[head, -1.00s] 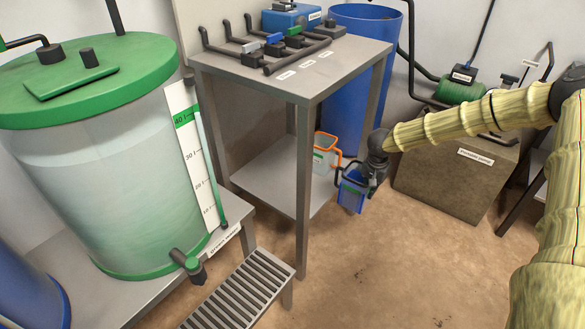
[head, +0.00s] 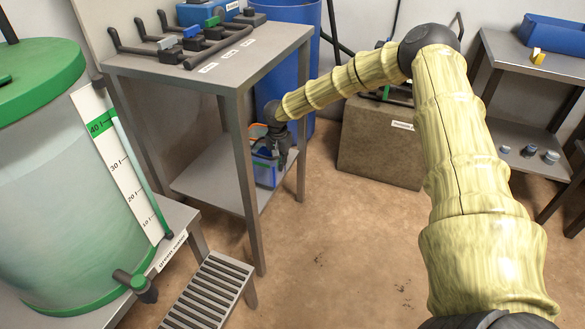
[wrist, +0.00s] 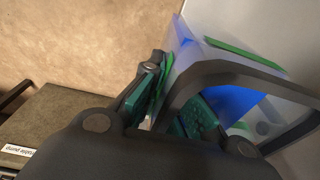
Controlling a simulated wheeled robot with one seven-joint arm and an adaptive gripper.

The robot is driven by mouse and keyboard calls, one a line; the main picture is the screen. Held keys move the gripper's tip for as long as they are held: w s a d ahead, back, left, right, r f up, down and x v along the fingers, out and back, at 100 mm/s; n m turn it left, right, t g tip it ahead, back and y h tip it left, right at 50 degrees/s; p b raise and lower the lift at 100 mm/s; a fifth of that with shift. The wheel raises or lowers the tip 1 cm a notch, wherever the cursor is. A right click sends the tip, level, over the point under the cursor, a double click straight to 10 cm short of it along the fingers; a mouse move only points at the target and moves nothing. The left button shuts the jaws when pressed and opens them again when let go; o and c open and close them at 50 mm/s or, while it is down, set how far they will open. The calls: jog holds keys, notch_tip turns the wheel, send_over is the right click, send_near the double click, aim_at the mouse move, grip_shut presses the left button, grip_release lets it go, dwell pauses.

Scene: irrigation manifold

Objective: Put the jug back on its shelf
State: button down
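The blue jug (head: 265,172) is at the right side of the stand's lower shelf (head: 205,178). In the wrist view the jug (wrist: 185,52) has translucent blue walls, a green strip and a dark handle (wrist: 235,72). My gripper (head: 279,157) is at the jug's handle. Its teal-padded fingers (wrist: 172,108) are close about the handle, and the jug hangs or stands upright below. Whether the jug's base touches the shelf cannot be told.
The stand's front leg (head: 246,190) is just left of the jug. Valves and pipes (head: 205,45) are on the stand's top. A green-lidded tank (head: 45,180) and a slatted step (head: 210,292) are at left. A brown box (head: 380,155) is behind right; the floor in front is clear.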

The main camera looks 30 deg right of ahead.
jog(key=w+a, duration=0.1)
jog(key=w, duration=0.1)
jog(key=w+a, duration=0.2)
jog(key=shift+r+b, duration=0.1)
jog(key=shift+b, duration=0.3)
jog(key=shift+w+a, duration=0.25)
jog(key=shift+w, duration=0.05)
notch_tip(320, 180, down, 4)
jog(key=shift+r+b, duration=0.2)
jog(key=shift+b, duration=0.5)
jog(key=c, duration=2.1)
grip_release()
jog(key=shift+s+f, duration=0.1)
jog(key=shift+s, duration=0.05)
jog(key=o, duration=0.5)
jog(key=shift+c, duration=0.2)
